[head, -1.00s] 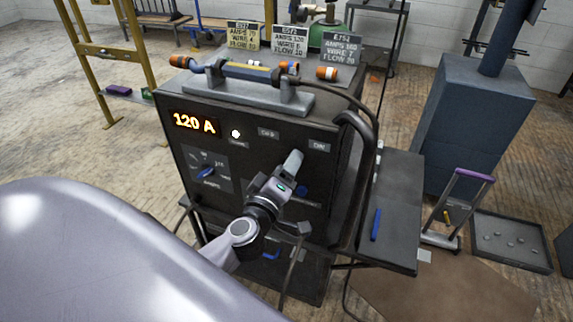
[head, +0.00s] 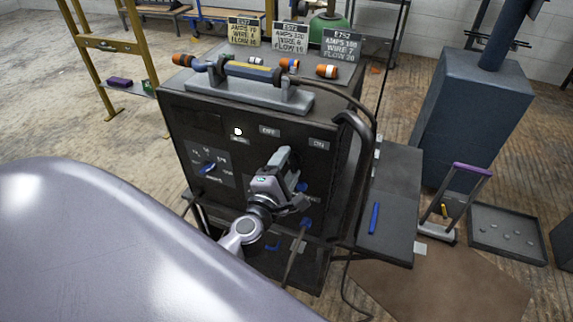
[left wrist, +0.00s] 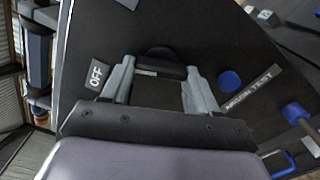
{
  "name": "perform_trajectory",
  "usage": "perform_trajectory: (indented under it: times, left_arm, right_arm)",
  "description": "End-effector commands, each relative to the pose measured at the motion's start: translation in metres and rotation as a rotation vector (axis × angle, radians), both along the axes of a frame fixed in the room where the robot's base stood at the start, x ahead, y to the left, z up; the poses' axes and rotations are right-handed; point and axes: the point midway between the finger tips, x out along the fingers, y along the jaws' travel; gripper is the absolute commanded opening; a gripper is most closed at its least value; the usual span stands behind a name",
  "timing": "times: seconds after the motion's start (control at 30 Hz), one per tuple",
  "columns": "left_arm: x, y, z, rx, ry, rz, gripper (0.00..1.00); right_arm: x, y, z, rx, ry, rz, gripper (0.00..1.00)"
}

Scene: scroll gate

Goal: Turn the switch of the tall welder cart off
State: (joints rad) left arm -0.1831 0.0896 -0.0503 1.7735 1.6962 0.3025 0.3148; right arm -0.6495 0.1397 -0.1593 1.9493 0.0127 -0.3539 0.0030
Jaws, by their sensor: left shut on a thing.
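The tall welder cart (head: 230,215) is a dark box with a front panel in the middle of the head view. Its amp display (head: 195,118) is dark. The panel has an OFF label (head: 269,131) and an ON label (head: 319,145). My left gripper (head: 281,160) is at the panel below these labels and hides the switch in the head view. In the left wrist view its two fingers are on either side of the black switch (left wrist: 160,71), shut on it. The OFF label (left wrist: 96,75) lies beside the left finger there. My right gripper is not in view.
A torch (head: 245,70) rests in a holder on the cart's top, near several orange caps and number cards. A side shelf (head: 395,200) holds a blue pen. A blue dial (head: 208,168) is at the panel's left. A blue-grey cabinet (head: 475,120) stands at right.

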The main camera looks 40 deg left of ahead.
Motion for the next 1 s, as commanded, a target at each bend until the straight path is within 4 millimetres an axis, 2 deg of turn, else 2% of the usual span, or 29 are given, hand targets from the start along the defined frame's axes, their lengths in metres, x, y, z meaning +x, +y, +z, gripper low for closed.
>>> perform_trajectory:
  times: [0.2,0.43,1.0]
  left_arm:
    - [-0.0004,-0.0002,-0.0023,-0.164,-0.037,0.002,0.29]
    - [-0.0003,-0.0004,-0.0029,-0.277,-0.064,0.002,0.29]
    - [-0.0002,-0.0008,-0.0031,-0.345,-0.081,0.002,0.29]
  right_arm:
    - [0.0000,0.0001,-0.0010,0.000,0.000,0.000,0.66]
    - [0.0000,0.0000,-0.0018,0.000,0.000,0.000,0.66]
    - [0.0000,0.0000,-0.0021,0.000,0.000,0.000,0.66]
